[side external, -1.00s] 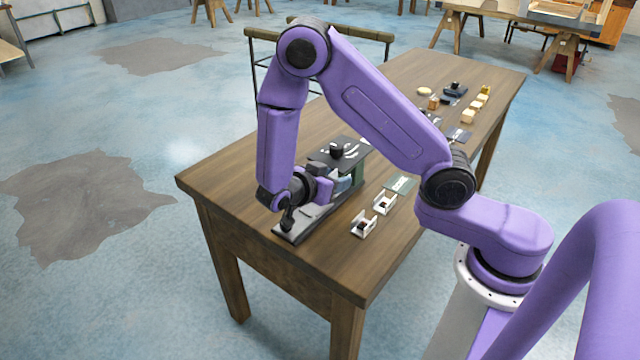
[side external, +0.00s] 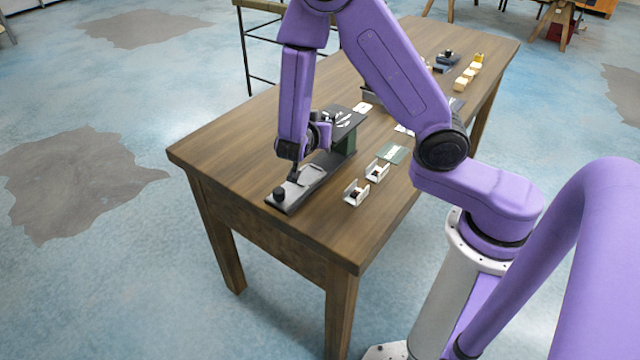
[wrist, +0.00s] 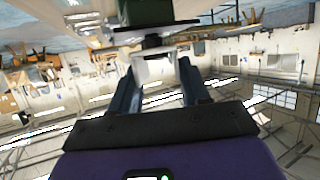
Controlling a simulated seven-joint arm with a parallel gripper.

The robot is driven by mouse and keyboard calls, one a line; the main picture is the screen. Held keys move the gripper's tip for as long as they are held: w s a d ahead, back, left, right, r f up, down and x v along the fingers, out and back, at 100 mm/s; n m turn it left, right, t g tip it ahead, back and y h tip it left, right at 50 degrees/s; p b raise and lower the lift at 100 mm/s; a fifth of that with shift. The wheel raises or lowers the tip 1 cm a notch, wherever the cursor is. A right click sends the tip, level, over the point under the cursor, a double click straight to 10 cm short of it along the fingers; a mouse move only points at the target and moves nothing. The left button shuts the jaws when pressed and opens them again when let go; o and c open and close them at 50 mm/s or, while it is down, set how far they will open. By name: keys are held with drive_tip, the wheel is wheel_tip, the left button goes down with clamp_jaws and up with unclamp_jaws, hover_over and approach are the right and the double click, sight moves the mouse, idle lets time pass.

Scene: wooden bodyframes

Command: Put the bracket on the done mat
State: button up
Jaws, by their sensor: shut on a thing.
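My gripper (side external: 294,176) points down over a long grey plate fixture (side external: 312,180) with a black knob (side external: 280,192) at its near end. In the wrist view its two dark fingers (wrist: 157,92) are shut on a white piece (wrist: 155,70), which looks like the bracket. A dark round part sits against that piece. The held piece is too small to make out in the side view. A flat green mat (side external: 392,154) lies right of the fixture; I cannot tell whether it is the done mat.
Two white U-shaped pieces with dark parts (side external: 355,193) (side external: 377,171) stand on the wooden table (side external: 240,150). A dark platform on a green block (side external: 345,143) stands behind the fixture. Several small blocks (side external: 467,78) lie farther back. The table's left side is clear.

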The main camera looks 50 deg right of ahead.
drive_tip(key=w+d+r+n+t+y, duration=0.3)
drive_tip(key=w+r+n+t+y, duration=0.5)
drive_tip(key=w+r+n+y, duration=0.35)
wheel_tip(320, 180, down, 6)
drive_tip(key=s+a+m+g+h, duration=0.2)
drive_tip(key=m+h, duration=0.2)
drive_tip(key=h, duration=0.2)
drive_tip(key=s+f+m+g+h, duration=0.2)
drive_tip(key=s, duration=0.1)
drive_tip(key=s+a+f+m+g+h, duration=0.1)
drive_tip(key=s+f+m+g+h, duration=0.1)
drive_tip(key=s+m, duration=0.1)
drive_tip(key=s+f+m+g+h, duration=0.2)
drive_tip(key=s+m+g, duration=0.1)
drive_tip(key=s, duration=0.2)
drive_tip(key=shift+s+a, duration=0.25)
drive_tip(key=s+a+m+g, duration=0.1)
drive_tip(key=s+m+g, duration=0.3)
drive_tip(key=s, duration=0.5)
drive_tip(key=shift+a+g+h, duration=0.3)
drive_tip(key=shift+a+h, duration=0.05)
drive_tip(key=shift+a, duration=0.05)
drive_tip(key=shift+r, duration=0.1)
